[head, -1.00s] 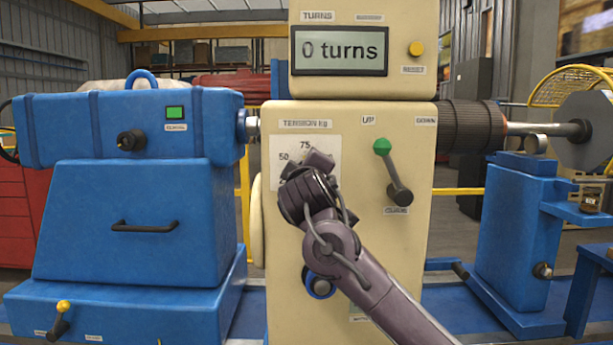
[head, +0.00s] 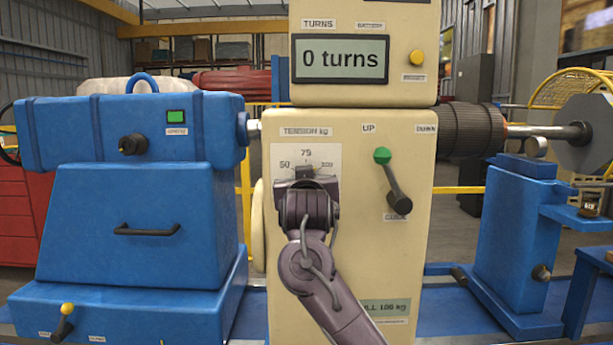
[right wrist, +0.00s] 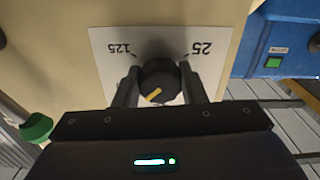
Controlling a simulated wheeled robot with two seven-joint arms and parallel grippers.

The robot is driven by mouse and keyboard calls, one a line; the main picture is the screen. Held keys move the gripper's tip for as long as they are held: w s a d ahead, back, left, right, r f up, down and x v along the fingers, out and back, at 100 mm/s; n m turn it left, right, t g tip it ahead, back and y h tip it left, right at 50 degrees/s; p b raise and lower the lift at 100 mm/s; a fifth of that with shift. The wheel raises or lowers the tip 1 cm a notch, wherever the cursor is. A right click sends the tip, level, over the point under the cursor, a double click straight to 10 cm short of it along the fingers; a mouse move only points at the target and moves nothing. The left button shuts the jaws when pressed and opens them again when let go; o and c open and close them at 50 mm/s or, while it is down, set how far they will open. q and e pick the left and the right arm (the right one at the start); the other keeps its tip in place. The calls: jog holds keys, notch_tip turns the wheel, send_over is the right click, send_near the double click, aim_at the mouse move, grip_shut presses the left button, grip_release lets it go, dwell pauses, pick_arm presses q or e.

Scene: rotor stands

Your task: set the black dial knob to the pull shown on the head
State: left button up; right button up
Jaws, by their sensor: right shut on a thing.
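The black dial knob (right wrist: 160,82) sits on a white scale plate (right wrist: 105,45) under the "TENSION kg" label. In the right wrist view, seen upside down, its yellow mark points to the lower left; 125 and 25 show on the plate. In the head view the plate (head: 280,152) shows 50, 75 and a blurred figure at right, probably 100. My right gripper (head: 304,180) is shut on the knob, a finger on each side; it also shows in the right wrist view (right wrist: 160,88). A small pull display (head: 387,306) low on the head reads about "ULL 100 kg", partly hidden by my arm. My left gripper is out of view.
The cream head has a green-tipped lever (head: 393,180) right of the dial. Above are a "0 turns" screen (head: 340,59) and a yellow button (head: 417,57). A blue machine (head: 130,225) stands at left, a blue stand (head: 515,240) at right.

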jog(key=shift+a+f+m+p, duration=0.1)
jog(key=shift+m+p, duration=0.2)
jog(key=shift+m, duration=0.3)
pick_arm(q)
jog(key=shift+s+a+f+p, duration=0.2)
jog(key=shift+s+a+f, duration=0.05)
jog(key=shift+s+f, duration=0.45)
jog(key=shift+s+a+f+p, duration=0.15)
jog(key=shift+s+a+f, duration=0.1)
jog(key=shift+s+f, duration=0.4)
pick_arm(e)
jog(key=shift+f+m, duration=0.1)
jog(key=shift+m, duration=0.7)
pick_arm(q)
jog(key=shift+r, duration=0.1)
pick_arm(e)
jog(key=o, duration=1)
